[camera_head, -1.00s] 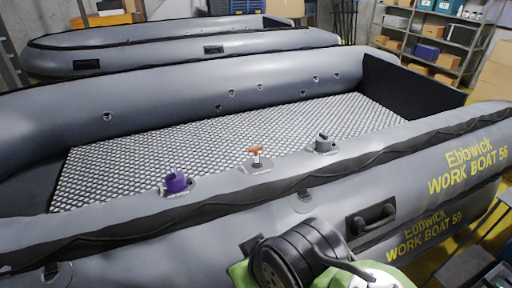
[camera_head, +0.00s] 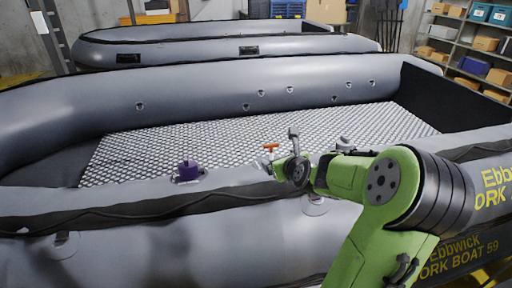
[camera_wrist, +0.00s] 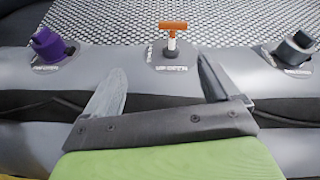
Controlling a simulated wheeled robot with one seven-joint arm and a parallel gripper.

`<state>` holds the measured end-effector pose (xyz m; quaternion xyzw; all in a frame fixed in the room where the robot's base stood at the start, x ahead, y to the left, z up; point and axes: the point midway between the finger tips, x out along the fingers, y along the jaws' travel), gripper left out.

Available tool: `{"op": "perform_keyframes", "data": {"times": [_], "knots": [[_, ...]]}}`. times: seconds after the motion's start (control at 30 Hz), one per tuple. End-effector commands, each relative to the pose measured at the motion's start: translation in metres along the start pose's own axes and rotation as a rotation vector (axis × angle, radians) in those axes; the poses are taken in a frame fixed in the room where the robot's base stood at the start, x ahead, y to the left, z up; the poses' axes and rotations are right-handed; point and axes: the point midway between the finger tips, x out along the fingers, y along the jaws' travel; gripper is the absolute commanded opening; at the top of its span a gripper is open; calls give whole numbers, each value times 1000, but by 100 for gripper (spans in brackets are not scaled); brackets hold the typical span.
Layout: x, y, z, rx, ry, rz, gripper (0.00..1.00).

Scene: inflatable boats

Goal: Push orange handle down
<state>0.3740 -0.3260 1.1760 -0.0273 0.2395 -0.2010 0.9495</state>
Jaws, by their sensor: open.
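The orange handle (camera_head: 271,147) is a small T-shaped bar on the near tube of the grey boat. In the wrist view the orange handle (camera_wrist: 173,26) stands upright on a white stem over a grey patch (camera_wrist: 172,56), ahead of my gripper. My gripper (camera_wrist: 157,75) is open and empty, its two grey fingers spread apart either side of the handle's line and short of it. In the head view my gripper (camera_head: 292,150) is just right of the handle, and my arm hides part of the tube.
A purple knob (camera_wrist: 47,43) is left of the handle and a dark grey knob (camera_wrist: 296,46) is right of it on the same tube. The boat's patterned floor (camera_wrist: 235,20) lies beyond. Another grey boat (camera_head: 210,47) and shelves (camera_head: 470,45) are behind.

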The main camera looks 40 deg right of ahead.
Motion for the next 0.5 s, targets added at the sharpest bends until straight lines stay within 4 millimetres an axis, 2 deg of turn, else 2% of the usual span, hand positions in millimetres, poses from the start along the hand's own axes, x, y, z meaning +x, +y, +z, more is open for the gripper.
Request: {"op": "perform_keyframes", "data": {"times": [0.03,0.1,0.23,0.5], "knots": [[0,-16,0,98,-32,-26,89],[-1,-27,2,174,-60,-44,89],[10,-29,4,195,-70,-44,89],[74,-31,7,195,-67,-43,89]]}}
